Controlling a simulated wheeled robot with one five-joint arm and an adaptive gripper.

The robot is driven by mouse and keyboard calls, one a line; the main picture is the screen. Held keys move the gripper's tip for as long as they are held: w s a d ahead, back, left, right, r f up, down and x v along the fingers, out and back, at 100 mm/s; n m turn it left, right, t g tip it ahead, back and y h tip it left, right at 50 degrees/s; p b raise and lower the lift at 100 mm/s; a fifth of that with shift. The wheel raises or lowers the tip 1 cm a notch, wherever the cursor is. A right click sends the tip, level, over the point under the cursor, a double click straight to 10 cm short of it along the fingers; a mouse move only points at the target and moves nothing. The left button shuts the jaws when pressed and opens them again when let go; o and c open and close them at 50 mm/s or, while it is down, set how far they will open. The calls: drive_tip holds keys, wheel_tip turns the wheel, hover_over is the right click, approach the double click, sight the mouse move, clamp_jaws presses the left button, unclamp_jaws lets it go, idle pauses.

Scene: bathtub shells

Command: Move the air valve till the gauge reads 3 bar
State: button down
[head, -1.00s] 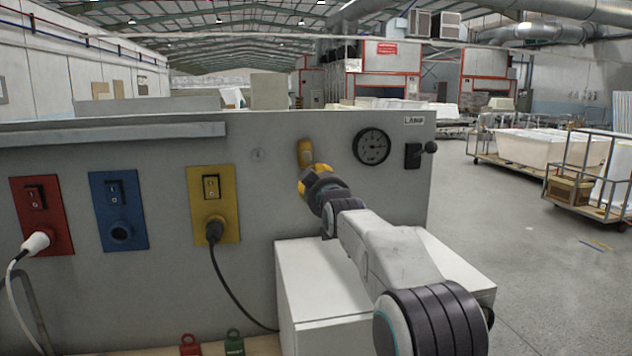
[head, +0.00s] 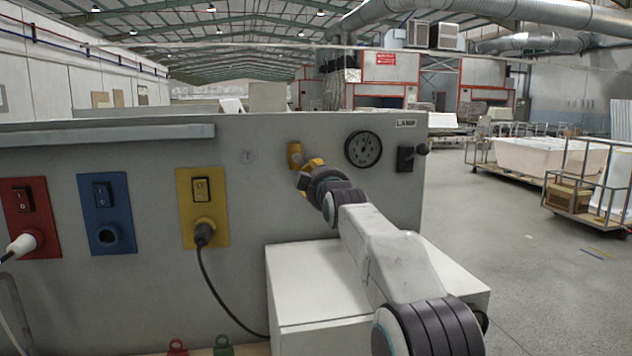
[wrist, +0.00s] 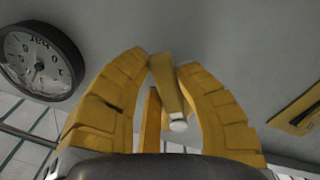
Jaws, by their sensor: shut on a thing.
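The air valve's yellow handle (head: 295,156) is on the grey panel, left of the round gauge. In the wrist view the handle (wrist: 168,88) is between the two yellow fingers of my gripper (wrist: 165,64), which is shut on it. In the head view my gripper (head: 308,172) is at the valve and partly hidden by my wrist. In the wrist view the gauge (wrist: 40,60) is at upper left, tilted and marked "bar". I cannot read its needle exactly.
A black toggle (head: 405,158) sits right of the gauge, under a LAMP label (head: 405,123). Red (head: 28,215), blue (head: 112,212) and yellow (head: 203,205) switch sockets are to the left. A white box (head: 300,290) stands below my arm.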

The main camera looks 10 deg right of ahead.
drive_tip(key=shift+n, duration=0.3)
drive_tip(key=c, duration=0.9)
unclamp_jaws()
drive_tip(key=shift+r, duration=0.1)
drive_tip(key=shift+s, duration=6)
